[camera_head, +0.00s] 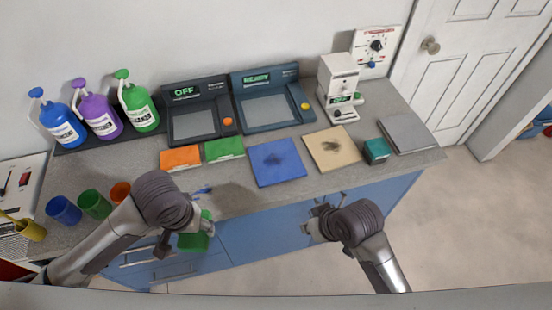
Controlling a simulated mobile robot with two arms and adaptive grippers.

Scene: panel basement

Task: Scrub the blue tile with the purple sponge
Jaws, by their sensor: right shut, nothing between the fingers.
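The blue tile (270,175) lies flat on the counter, with a dark smudge near its middle. I see no purple sponge in this view. My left gripper (206,226) is at the counter's front edge, left of and nearer than the blue tile. It appears shut on a green block (192,243), which shows above and below the finger, clear of the counter top; the grip is partly hidden. My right gripper (322,214) is shut and empty in front of the counter, nearer than the blue tile and apart from it.
A stained beige tile (326,142), a teal block (376,151) and a grey slab (407,133) lie to the right. Orange (180,158) and green (224,149) pieces lie left. Two dark devices, spray bottles and a white machine (338,80) stand behind. Cups stand at left.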

